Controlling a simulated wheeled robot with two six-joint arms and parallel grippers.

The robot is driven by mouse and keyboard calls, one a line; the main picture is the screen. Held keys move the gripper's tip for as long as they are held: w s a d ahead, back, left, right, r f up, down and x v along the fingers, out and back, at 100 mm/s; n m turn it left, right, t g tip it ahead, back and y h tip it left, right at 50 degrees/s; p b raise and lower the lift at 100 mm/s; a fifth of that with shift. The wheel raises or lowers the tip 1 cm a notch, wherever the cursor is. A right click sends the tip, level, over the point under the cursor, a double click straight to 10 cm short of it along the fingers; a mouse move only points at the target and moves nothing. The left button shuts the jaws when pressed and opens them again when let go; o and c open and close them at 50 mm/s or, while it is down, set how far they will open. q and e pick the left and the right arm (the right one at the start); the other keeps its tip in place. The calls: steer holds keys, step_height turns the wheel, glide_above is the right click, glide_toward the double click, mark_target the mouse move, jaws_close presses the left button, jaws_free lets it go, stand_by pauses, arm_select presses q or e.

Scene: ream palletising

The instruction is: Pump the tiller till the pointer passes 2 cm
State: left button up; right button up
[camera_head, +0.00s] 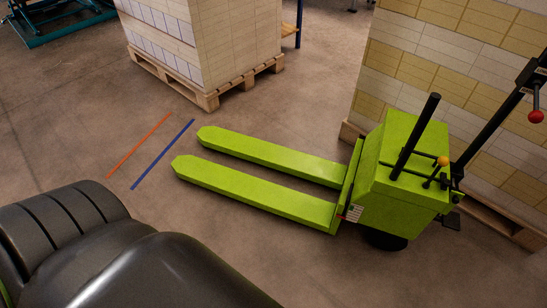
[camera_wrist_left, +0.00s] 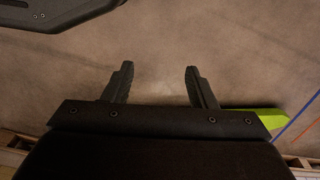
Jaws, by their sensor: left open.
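A green pallet truck (camera_head: 405,180) stands at the right in the head view, its two forks (camera_head: 255,190) reaching left, low over the floor. A long black bar that looks like the tiller (camera_head: 490,122) slants up to the right edge, with a red knob (camera_head: 536,117) near its top. My left gripper (camera_wrist_left: 159,66) is open and empty over bare floor, away from the tiller. My right gripper is out of view.
A loaded pallet (camera_head: 205,82) stands behind the fork tips, and a tall stack of cartons (camera_head: 400,75) stands behind the truck. Red (camera_head: 140,144) and blue (camera_head: 162,154) floor lines lie left of the forks. The floor between is clear.

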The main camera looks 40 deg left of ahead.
arm_select(q)
steer(key=s+a+f+y+p, duration=0.1)
steer(key=s+a+f+p, duration=0.2)
steer(key=s+f+p, duration=0.6)
steer(key=shift+s+a+f+m, duration=0.2)
steer(key=shift+s+f+m, duration=0.25)
steer(key=shift+f, duration=0.25)
stand_by(0.3)
